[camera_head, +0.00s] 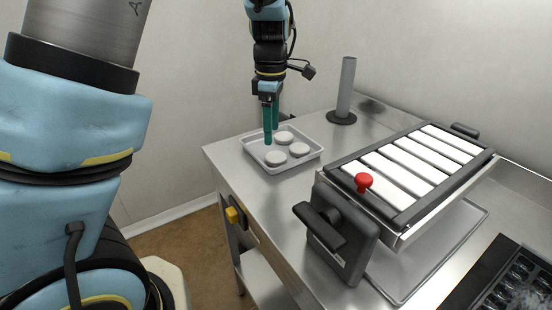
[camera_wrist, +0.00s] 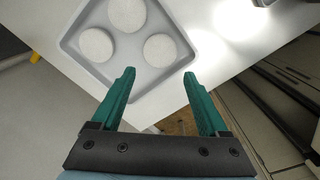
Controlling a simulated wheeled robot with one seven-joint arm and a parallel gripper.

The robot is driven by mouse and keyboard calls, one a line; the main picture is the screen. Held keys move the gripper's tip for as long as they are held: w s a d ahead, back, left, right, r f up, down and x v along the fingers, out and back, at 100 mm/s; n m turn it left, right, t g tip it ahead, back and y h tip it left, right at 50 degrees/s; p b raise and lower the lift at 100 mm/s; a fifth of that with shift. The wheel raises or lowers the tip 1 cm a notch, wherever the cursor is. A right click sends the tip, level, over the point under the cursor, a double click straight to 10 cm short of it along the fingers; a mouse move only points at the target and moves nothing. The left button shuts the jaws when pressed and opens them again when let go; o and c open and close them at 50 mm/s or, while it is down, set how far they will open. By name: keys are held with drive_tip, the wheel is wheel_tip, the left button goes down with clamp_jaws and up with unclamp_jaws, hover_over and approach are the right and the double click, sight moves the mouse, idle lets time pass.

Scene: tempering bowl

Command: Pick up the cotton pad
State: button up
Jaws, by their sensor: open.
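Three white round cotton pads lie flat in a shallow light-grey tray (camera_head: 311,162): a back one (camera_head: 284,138), a front-left one (camera_head: 275,159) and a right one (camera_head: 299,149). The wrist view shows the tray (camera_wrist: 183,62) with pads at its top (camera_wrist: 127,14), left (camera_wrist: 95,45) and right (camera_wrist: 160,47). Fingertip height above the tray is hard to tell.
The tray stands on a steel counter (camera_head: 241,155) near its left edge. A grey upright cylinder on a dark base (camera_head: 346,90) stands behind right. A framed rack with white slats (camera_head: 405,175) and a red knob (camera_head: 363,181) takes up the right side.

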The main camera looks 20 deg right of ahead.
sight(274, 156)
drive_tip(key=f, duration=0.3)
drive_tip(key=f+p, duration=0.1)
drive_tip(key=f, duration=0.3)
drive_tip(key=shift+s+d+f, duration=0.1)
drive_tip(key=shift+d+f, duration=0.05)
drive_tip(key=shift+d, duration=0.05)
drive_tip(key=shift+c, duration=0.2)
drive_tip(key=c, duration=1.1)
drive_tip(key=shift+o, duration=0.2)
wheel_tip(274, 156, up, 10)
drive_tip(key=shift+b, duration=0.45)
